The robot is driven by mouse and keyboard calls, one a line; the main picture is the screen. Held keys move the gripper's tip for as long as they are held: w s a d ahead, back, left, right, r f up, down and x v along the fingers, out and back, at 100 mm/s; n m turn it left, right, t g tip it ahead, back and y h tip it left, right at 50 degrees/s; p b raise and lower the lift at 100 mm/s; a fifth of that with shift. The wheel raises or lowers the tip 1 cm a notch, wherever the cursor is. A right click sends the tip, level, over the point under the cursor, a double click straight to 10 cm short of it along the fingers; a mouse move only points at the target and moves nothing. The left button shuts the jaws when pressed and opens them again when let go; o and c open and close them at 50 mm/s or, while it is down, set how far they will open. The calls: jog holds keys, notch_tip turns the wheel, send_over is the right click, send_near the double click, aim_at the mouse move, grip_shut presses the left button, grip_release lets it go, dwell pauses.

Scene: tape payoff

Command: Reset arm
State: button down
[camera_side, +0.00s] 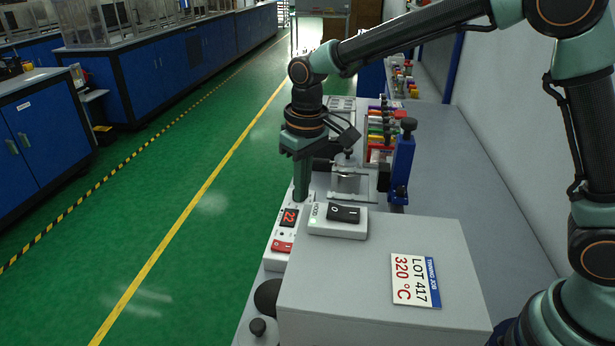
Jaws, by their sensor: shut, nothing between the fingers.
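My gripper (301,178) points down over the left edge of the grey bench (478,160). Its green fingers are together with nothing between them. The fingertips are close to the back end of a white control unit (281,240) with a red display reading 22 and a red switch. I cannot tell whether they touch it. My arm reaches in from the right side of the picture, above the bench. Part of the metal fixture behind the gripper is hidden.
A white box with a black rocker switch (344,213) sits beside the gripper. A blue post (402,168) with a black knob stands to the right. A grey housing (345,285) bears a label card (415,280) reading LOT 417, 320 °C. Colored items (381,125) line the back. The right bench top is clear.

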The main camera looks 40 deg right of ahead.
jog(key=s+d+r+m+t, duration=0.1)
jog(key=s+d+r+t, duration=0.1)
jog(key=s+d+r, duration=0.2)
jog(key=s+d+r+m+t, duration=0.1)
jog(key=s+d+r, duration=0.3)
jog(key=s+d, duration=0.6)
jog(key=shift+s+d+r+m+t, duration=0.35)
jog(key=shift+s+t, duration=0.3)
jog(key=shift+t, duration=0.25)
